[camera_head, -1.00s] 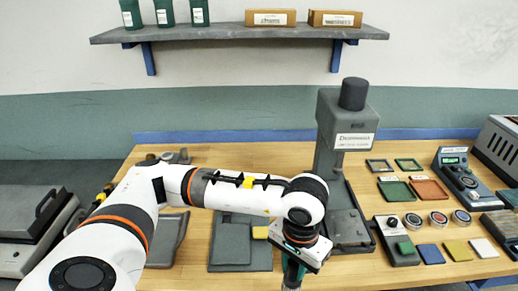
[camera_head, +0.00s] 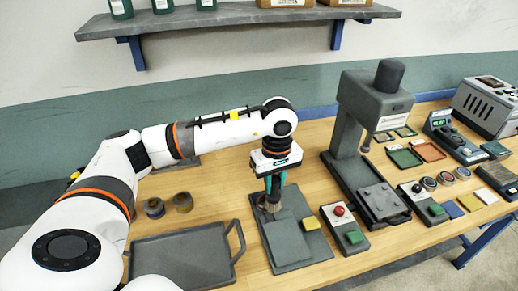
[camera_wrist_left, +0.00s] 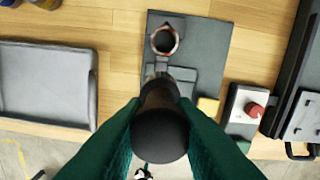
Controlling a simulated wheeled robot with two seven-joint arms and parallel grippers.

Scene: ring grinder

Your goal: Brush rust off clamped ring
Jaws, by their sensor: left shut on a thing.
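My left gripper (camera_head: 274,184) has green fingers and is shut on a brush, pointing down above the grey fixture plate (camera_head: 292,254). The brush's dark round handle end (camera_wrist_left: 160,137) faces the left wrist camera, between the green fingers. In the head view the pale bristles (camera_head: 273,207) are near the far left part of the plate. In the left wrist view a rust-brown ring (camera_wrist_left: 165,41) sits in a dark holder on the plate, just beyond the brush. Whether the bristles touch the ring is not clear. My right gripper is not in view.
A grey tray with handles (camera_head: 184,258) lies left of the plate. A box with red and green buttons (camera_head: 345,229) stands right of it, then a tall grey press (camera_head: 372,140). A yellow block (camera_head: 311,224) lies on the plate. Two small round parts (camera_head: 155,207) stand at left.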

